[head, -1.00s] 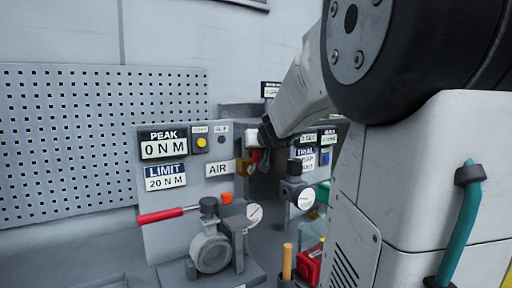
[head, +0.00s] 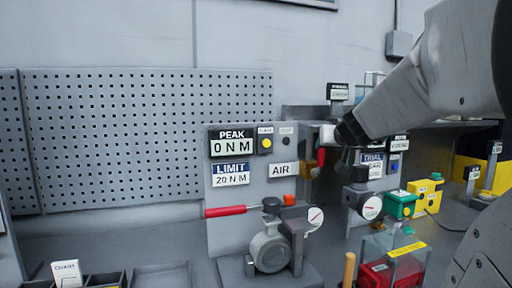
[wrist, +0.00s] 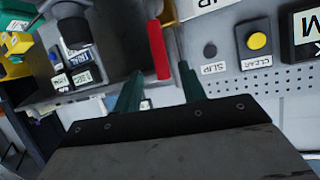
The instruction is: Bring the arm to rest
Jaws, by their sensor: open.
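My arm reaches in from the right in the head view, its dark wrist end (head: 350,130) in front of the back of the bench. The fingers are not clear there. In the wrist view my gripper (wrist: 158,84) shows two teal fingers, apart, with nothing held between them. A red handle (wrist: 157,50) lies beyond the fingers; I cannot tell how far. A red part (head: 321,156) also shows just below the wrist end in the head view.
A panel with a PEAK display (head: 231,142) reading 0 N M stands left of my wrist. A yellow box (head: 426,195) stands right. A pegboard (head: 150,140) fills the left.

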